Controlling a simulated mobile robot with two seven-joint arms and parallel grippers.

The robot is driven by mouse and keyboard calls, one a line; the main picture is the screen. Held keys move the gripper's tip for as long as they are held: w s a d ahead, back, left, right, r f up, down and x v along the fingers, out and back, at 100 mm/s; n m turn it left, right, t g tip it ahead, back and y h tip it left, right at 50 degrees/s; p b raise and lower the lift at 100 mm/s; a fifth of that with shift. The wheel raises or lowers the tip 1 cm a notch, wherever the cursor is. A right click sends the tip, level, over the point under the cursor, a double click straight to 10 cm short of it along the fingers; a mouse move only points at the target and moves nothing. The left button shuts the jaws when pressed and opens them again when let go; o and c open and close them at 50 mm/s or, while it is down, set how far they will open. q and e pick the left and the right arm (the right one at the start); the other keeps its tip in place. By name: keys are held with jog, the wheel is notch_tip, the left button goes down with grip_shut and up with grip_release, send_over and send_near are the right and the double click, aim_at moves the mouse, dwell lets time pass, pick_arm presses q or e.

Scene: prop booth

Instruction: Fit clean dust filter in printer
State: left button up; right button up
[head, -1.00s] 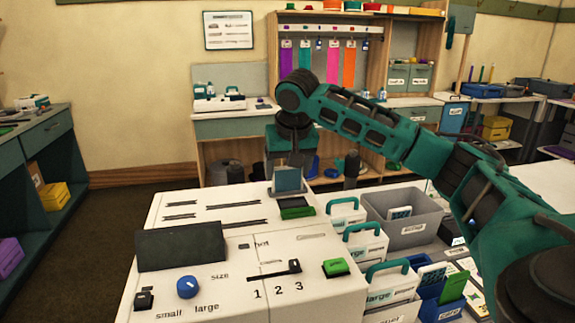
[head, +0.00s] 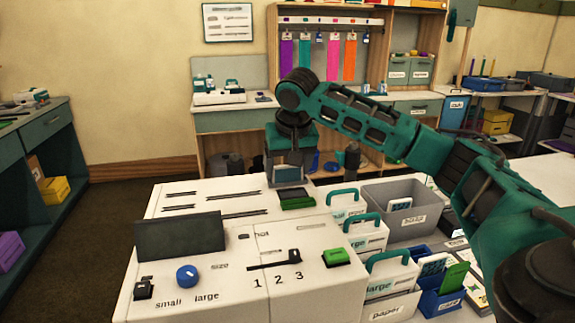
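The printer (head: 230,255) is a large white box in the foreground. It has a dark panel, a blue knob (head: 187,275), a black lever over the figures 1 2 3, and a green button (head: 337,257). A small blue-grey panel (head: 289,174), perhaps the dust filter, is upright at the printer's far right corner. My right gripper (head: 294,160) points down right at this panel. Its fingertips are small and dark against it, so I cannot see whether they grip it. A dark frame with a green inside (head: 297,198) lies nearer on the printer top. My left gripper is not in view.
White cases with teal handles (head: 384,271), a grey bin (head: 405,213) and a blue card holder (head: 440,300) crowd the printer's right side. A workbench with shelves (head: 234,122) stands behind. Open floor (head: 95,225) lies to the left.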

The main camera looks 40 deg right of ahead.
jog(key=o, duration=0.4)
jog(key=shift+r, duration=0.1)
jog(key=p+v, duration=0.1)
jog(key=v, duration=1.1)
jog(key=shift+s+r, duration=0.25)
jog(key=shift+r, duration=0.05)
